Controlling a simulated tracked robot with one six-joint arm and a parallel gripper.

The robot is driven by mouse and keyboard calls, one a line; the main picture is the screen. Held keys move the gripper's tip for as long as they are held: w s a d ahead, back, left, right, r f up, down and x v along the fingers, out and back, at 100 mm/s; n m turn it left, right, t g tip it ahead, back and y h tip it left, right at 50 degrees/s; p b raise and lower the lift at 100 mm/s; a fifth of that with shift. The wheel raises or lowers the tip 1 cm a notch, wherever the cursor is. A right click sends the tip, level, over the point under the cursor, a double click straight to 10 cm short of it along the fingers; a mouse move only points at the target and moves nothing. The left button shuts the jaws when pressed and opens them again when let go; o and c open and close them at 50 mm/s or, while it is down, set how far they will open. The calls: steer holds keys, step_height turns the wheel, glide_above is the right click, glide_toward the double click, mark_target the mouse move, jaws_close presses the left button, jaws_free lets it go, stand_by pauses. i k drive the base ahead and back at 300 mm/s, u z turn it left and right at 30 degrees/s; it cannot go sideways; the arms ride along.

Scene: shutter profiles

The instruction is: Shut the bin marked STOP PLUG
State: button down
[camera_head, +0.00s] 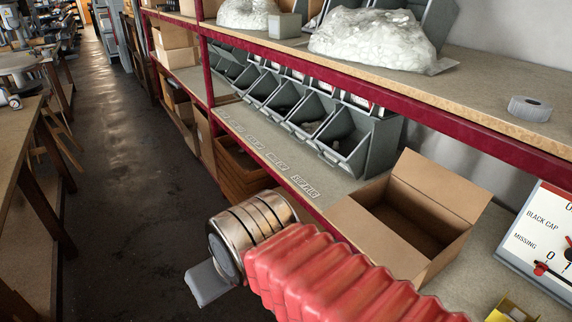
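A row of grey tilting bins (351,136) stands on the middle shelf, to the right of the red upright. The nearer bins are tilted out with their mouths open. White labels (305,187) lie along the shelf's front edge before the bins. Their lettering is too small to read surely, so I cannot tell which bin is STOP PLUG. My gripper (207,285) shows only as a grey piece beyond the metal wrist at the lower middle, over the aisle side of the shelf. It is apart from the bins. Its fingertips are mostly hidden, and I cannot see whether it holds anything.
An open cardboard box (405,215) stands on the same shelf, right of the nearest bin. A white board (540,240) marked BLACK CAP and MISSING is at the right. The upper shelf bears plastic-wrapped bags (372,40) and a tape roll (530,108). The aisle floor (120,200) at left is clear.

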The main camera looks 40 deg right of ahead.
mark_target(353, 130)
steer(key=u, duration=0.3)
steer(key=i, duration=0.85)
steer(key=u, duration=0.25)
